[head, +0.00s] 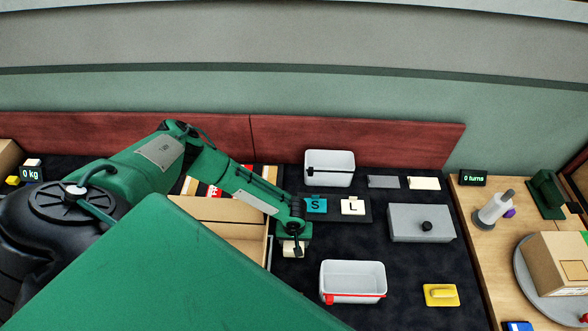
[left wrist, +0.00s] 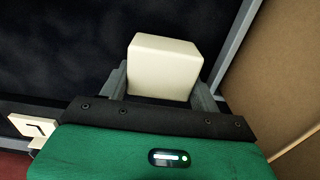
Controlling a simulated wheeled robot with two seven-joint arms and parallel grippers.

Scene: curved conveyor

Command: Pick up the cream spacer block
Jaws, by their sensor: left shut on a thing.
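The cream spacer block (left wrist: 165,66) is between the two fingers of my left gripper (left wrist: 162,85) in the left wrist view. My left gripper is shut on it. In the head view the cream block (head: 291,249) shows under my left gripper (head: 294,246), just right of an open cardboard box. I cannot tell whether the block touches the dark surface below. My right gripper is not in view.
The cardboard box (head: 230,210) stands close on the left. A white bin with a red clip (head: 352,281) is at front right, and another with a black clip (head: 329,168) behind. A grey lidded box (head: 421,222) and yellow block (head: 441,295) lie further right. Dark surface between is clear.

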